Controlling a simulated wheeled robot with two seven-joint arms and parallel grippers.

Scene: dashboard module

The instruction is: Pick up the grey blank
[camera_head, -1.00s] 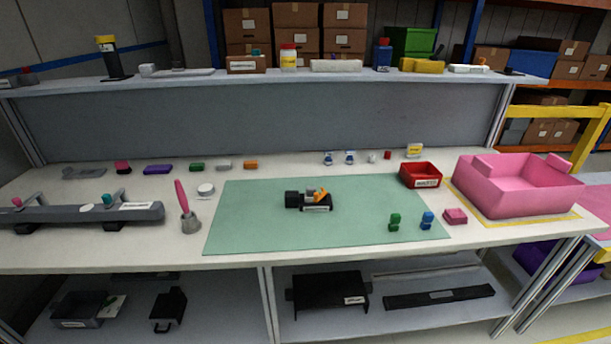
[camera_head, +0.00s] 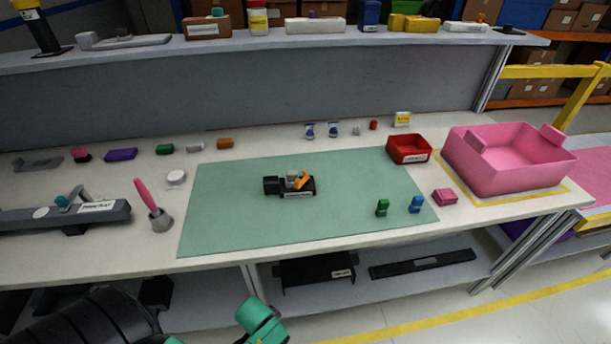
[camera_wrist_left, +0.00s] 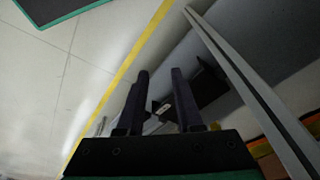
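The grey blank (camera_head: 195,145) is a small grey block lying on the white worktop near its back edge. It lies between a green block (camera_head: 165,149) and an orange block (camera_head: 225,143). My left gripper (camera_wrist_left: 160,75) shows in the left wrist view with its two dark fingers apart and nothing between them. It points toward the lower shelf and floor, away from the blank. Parts of my arm show at the bottom left of the head view, below the bench edge. My right gripper is not seen.
A green mat (camera_head: 225,225) with a small black fixture (camera_head: 297,193) covers the middle of the worktop. A pink brush (camera_head: 153,206) in a holder and a white disc (camera_head: 176,177) stand in front of the blank. A red bin (camera_head: 408,160) and a pink bin (camera_head: 483,178) stand right.

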